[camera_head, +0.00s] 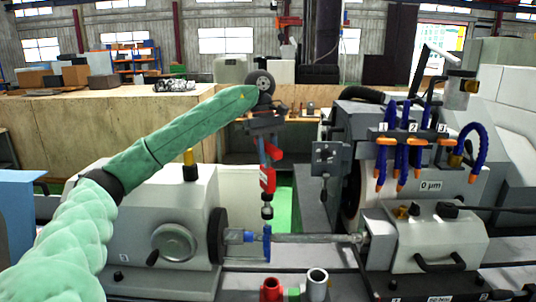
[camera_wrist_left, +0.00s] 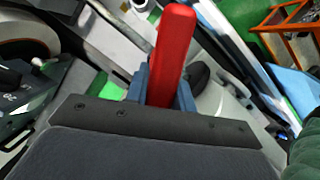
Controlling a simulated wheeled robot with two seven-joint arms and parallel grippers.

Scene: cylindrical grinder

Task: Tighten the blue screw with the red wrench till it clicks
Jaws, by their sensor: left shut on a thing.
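My left gripper (camera_head: 267,150) points down over the machine and is shut on the red wrench (camera_head: 267,180). The wrench hangs upright, with its grey lower end just above a blue part (camera_head: 267,244) around the horizontal shaft. I cannot clearly tell the blue screw from this blue part, nor whether the wrench touches it. In the left wrist view the red wrench (camera_wrist_left: 172,55) stands between the blue-grey fingers of the left gripper (camera_wrist_left: 160,88). My right gripper is not in view.
The shaft (camera_head: 315,238) runs between the left headstock (camera_head: 158,225) and the right tailstock (camera_head: 425,235). A red holder (camera_head: 271,289) and a grey holder (camera_head: 317,284) stand in front. Blue coolant hoses (camera_head: 400,150) and the grinding wheel housing are at the right.

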